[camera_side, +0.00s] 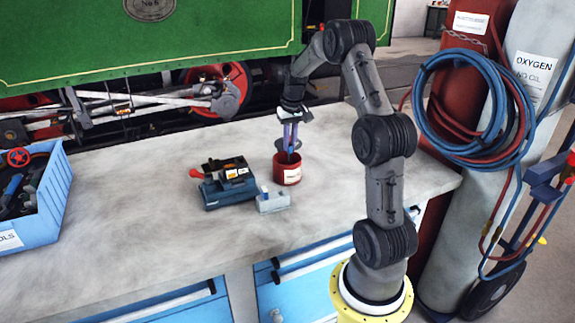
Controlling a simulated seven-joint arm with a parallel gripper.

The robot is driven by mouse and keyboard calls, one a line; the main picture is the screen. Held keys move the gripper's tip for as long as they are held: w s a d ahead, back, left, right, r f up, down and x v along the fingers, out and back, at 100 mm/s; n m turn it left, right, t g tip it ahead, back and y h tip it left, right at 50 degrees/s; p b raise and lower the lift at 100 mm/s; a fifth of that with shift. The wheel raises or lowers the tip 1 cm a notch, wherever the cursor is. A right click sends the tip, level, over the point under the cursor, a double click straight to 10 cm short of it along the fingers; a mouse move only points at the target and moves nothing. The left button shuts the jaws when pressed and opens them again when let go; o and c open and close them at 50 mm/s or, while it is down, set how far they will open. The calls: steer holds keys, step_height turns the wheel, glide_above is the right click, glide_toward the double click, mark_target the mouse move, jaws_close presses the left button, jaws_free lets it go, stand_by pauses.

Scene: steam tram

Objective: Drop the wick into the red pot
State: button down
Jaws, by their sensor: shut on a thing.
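The red pot (287,174) stands on the workbench near its middle, upright, with a white label on its front. A grey lid-like piece (279,146) shows at its back rim. My gripper (290,148) points down directly over the pot's mouth, its two bluish fingers close together. It is shut on the wick, of which only a small dark bit can be made out between and below the fingertips. The fingertips are at about the height of the pot's rim. How far the wick reaches into the pot is hidden.
A dark blue device (222,190) with a red knob and a small pale grey block (272,202) stand just left of the pot. A blue tool crate (57,190) is at the far left. The bench (130,210) between is clear. Gas cylinders (455,150) with hoses stand at right.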

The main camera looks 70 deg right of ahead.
steer(key=shift+f, duration=0.25)
steer(key=c, duration=0.8)
jaws_free()
steer(key=shift+r, duration=0.1)
step_height(320, 180, up, 14)
steer(key=s+a, duration=0.1)
steer(key=shift+s+a+f, duration=0.2)
steer(key=shift+a+f, duration=0.05)
